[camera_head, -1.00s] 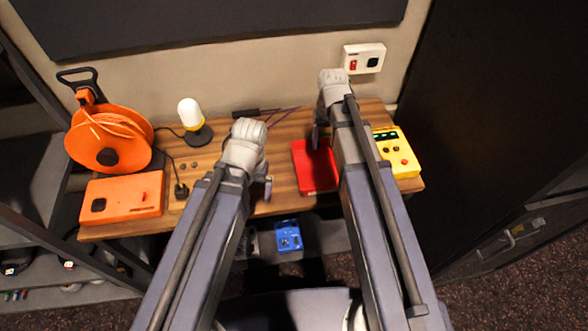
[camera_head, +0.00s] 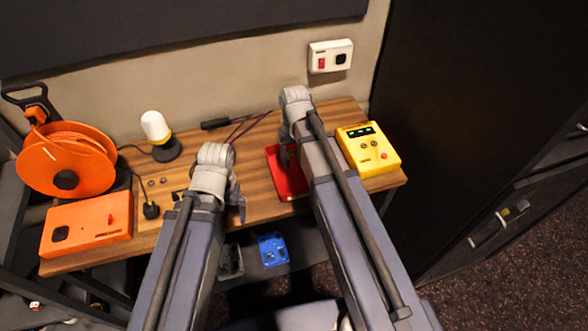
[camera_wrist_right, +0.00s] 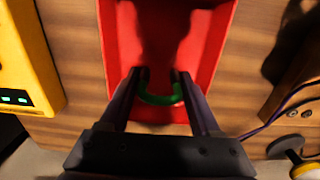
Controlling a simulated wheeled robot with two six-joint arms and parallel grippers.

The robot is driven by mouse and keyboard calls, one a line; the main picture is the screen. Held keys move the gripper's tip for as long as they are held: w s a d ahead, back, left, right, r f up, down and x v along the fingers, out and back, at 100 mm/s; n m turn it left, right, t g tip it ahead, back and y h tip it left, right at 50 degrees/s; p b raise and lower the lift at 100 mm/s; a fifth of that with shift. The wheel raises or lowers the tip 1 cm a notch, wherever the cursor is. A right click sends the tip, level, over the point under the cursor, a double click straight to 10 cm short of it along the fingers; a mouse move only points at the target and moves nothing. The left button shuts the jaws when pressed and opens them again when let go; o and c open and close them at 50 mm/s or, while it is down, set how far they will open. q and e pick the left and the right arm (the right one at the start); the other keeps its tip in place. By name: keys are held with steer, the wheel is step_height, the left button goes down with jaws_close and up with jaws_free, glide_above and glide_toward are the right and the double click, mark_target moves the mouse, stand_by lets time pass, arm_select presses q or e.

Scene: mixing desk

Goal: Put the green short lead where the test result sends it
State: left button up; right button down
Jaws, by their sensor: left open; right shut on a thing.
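The green short lead (camera_wrist_right: 160,98) shows in the right wrist view as a curved green piece between the fingers of my right gripper (camera_wrist_right: 161,78), which is shut on it. This gripper (camera_head: 285,157) is over the red tray (camera_head: 291,187), which also fills the middle of the right wrist view (camera_wrist_right: 118,45). The exact height of the lead above the tray floor cannot be told. The yellow tester (camera_head: 370,150) stands right of the tray, with green marks lit on its display. My left gripper (camera_head: 238,208) is open and empty near the desk's front edge.
An orange cable reel (camera_head: 67,160), an orange box (camera_head: 87,224) and a lamp (camera_head: 157,135) stand at the left. A dark-handled lead (camera_head: 215,124) lies at the back. A white switch box (camera_head: 330,57) is on the wall. A blue box (camera_head: 273,249) sits below the desk front.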

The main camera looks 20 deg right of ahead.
mark_target(294, 150)
steer(key=shift+f, duration=0.1)
step_height(294, 150, down, 3)
steer(key=b, duration=0.3)
steer(key=shift+f+b, duration=0.2)
steer(key=shift+b, duration=0.15)
steer(key=shift+f+b, duration=0.55)
steer(key=shift+c, duration=0.5)
jaws_free()
steer(key=shift+r, duration=0.15)
step_height(294, 150, up, 13)
steer(key=p, duration=1.3)
steer(key=shift+f, duration=0.2)
